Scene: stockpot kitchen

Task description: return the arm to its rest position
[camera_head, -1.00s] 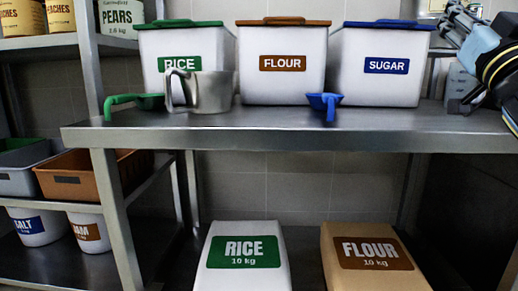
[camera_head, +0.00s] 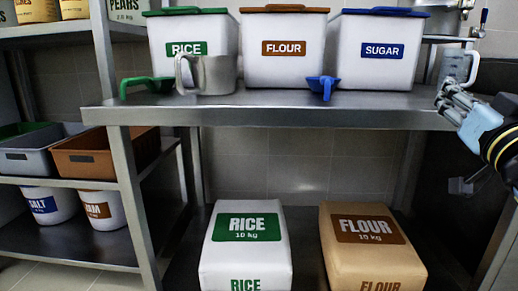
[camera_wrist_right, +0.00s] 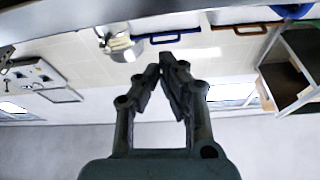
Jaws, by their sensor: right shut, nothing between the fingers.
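My right gripper (camera_head: 447,100) is at the right edge of the head view, beside the right end of the steel shelf (camera_head: 300,100). It is shut and holds nothing. My left gripper is out of view.
On the shelf stand the rice bin (camera_head: 190,60), flour bin (camera_head: 284,60) and sugar bin (camera_head: 376,60), with a metal jug (camera_head: 213,75), green scoop (camera_head: 148,84), blue scoop (camera_head: 324,85) and clear jug (camera_head: 454,66). Below are a rice sack (camera_head: 245,250) and flour sack (camera_head: 372,250).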

